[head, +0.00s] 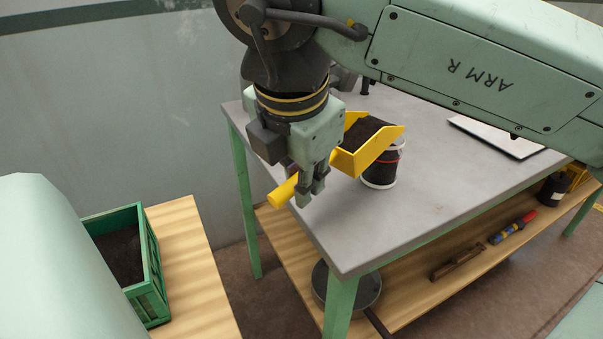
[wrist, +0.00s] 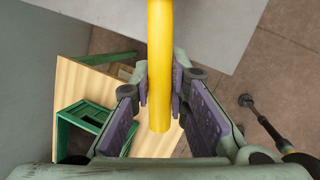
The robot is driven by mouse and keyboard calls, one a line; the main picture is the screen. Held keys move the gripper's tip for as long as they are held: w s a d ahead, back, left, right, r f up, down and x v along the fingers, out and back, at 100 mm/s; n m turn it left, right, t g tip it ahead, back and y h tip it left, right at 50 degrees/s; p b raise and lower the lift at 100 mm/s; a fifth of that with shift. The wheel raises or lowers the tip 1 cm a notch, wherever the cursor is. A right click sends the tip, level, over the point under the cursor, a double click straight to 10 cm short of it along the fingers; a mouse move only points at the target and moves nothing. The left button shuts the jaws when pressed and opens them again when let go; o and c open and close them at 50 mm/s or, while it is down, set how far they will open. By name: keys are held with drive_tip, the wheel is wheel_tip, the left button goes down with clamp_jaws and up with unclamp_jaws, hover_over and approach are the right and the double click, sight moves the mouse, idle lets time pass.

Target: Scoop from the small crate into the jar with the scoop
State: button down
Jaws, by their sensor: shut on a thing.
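My gripper (head: 311,184) is shut on the handle of a yellow scoop (head: 366,152). The handle also runs between the purple-padded fingers in the wrist view (wrist: 159,60). The scoop is held above the near left part of the grey table, with dark granular stuff in its pan. The jar (head: 380,174), clear with a white base and a red band, stands on the table below and behind the scoop pan. The pan hides part of its top, and dark stuff shows inside it. The small green crate (head: 154,267) sits at the lower left with dark stuff in it.
The crate stands on a wooden surface (head: 190,256), apart from the grey table (head: 440,195). A white flat panel (head: 495,137) lies on the table at the right. A pan (head: 358,288) and several tools lie on the lower shelf. The table's front area is clear.

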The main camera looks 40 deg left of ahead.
drive_tip(key=shift+w+r+g+p, duration=0.1)
drive_tip(key=shift+r+g+p, duration=0.6)
drive_tip(key=shift+r+p, duration=0.65)
drive_tip(key=shift+w+r+g+p, duration=0.1)
drive_tip(key=shift+r+g+p, duration=0.6)
drive_tip(key=shift+r+p, duration=0.6)
drive_tip(key=shift+w+r+m+g+p, duration=0.15)
drive_tip(key=shift+w+r+g+p, duration=0.15)
drive_tip(key=shift+r+g+p, duration=0.5)
drive_tip(key=shift+w+r+m+g+p, duration=0.15)
drive_tip(key=shift+w+r+g+p, duration=0.2)
drive_tip(key=shift+r+p, duration=0.85)
drive_tip(key=shift+s+f, duration=0.1)
drive_tip(key=shift+f, duration=0.15)
drive_tip(key=shift+f, duration=0.1)
drive_tip(key=shift+s+f+t+b, duration=0.3)
drive_tip(key=shift+f+t+b, duration=0.05)
drive_tip(key=shift+f+b, duration=0.4)
drive_tip(key=f+t+b, duration=0.1)
drive_tip(key=f+b, duration=0.1)
drive_tip(key=f+t+b, duration=0.1)
drive_tip(key=f+b, duration=0.1)
drive_tip(key=s+f+t+b, duration=0.1)
drive_tip(key=f+b, duration=0.1)
drive_tip(key=shift+f+b, duration=0.1)
drive_tip(key=shift+b, duration=0.25)
wheel_tip(320, 180, up, 4)
drive_tip(key=shift+w+r+t+p, duration=0.1)
drive_tip(key=shift+r+t+p, duration=0.05)
drive_tip(key=shift+t+p, duration=0.95)
